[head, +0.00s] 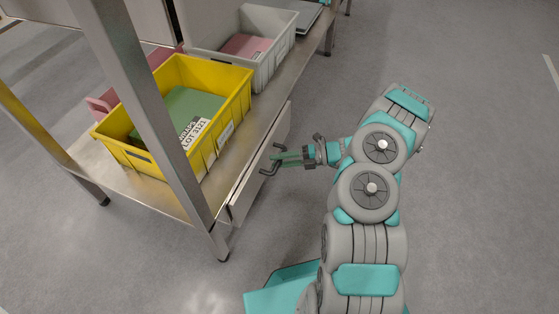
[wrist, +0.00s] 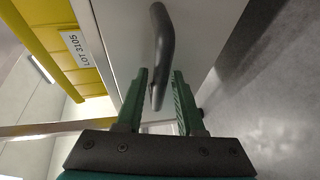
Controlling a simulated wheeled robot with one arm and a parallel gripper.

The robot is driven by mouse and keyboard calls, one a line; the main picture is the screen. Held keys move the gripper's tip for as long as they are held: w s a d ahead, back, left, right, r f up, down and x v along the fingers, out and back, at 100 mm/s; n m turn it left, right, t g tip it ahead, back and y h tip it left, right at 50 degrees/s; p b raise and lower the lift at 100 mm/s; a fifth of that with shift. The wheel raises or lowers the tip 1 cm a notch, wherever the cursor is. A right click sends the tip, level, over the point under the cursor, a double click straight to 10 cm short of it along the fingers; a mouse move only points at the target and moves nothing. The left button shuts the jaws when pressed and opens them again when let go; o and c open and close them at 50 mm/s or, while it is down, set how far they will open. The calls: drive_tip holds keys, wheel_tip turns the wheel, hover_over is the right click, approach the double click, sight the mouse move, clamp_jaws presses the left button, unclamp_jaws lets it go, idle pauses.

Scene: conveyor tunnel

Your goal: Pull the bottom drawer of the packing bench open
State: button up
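The drawer front (head: 243,192) is a grey panel under the lower shelf of the packing bench, and it looks shut. Its dark bar handle (head: 268,170) stands out from the panel. In the wrist view the handle (wrist: 162,45) runs down from the top, and its lower end lies between my two green fingers. My gripper (head: 276,158) is at the handle from the right side. In the wrist view my gripper (wrist: 160,92) is open, with a gap on both sides of the bar. The drawer's inside is hidden.
A yellow bin (head: 228,93) and a grey bin (head: 272,60) stand on the lower shelf (head: 150,188). A metal bench leg (head: 160,120) rises at the near corner. The grey floor (head: 480,130) to the right of the bench and my arm is clear.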

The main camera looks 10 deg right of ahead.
clamp_jaws()
idle(1.1)
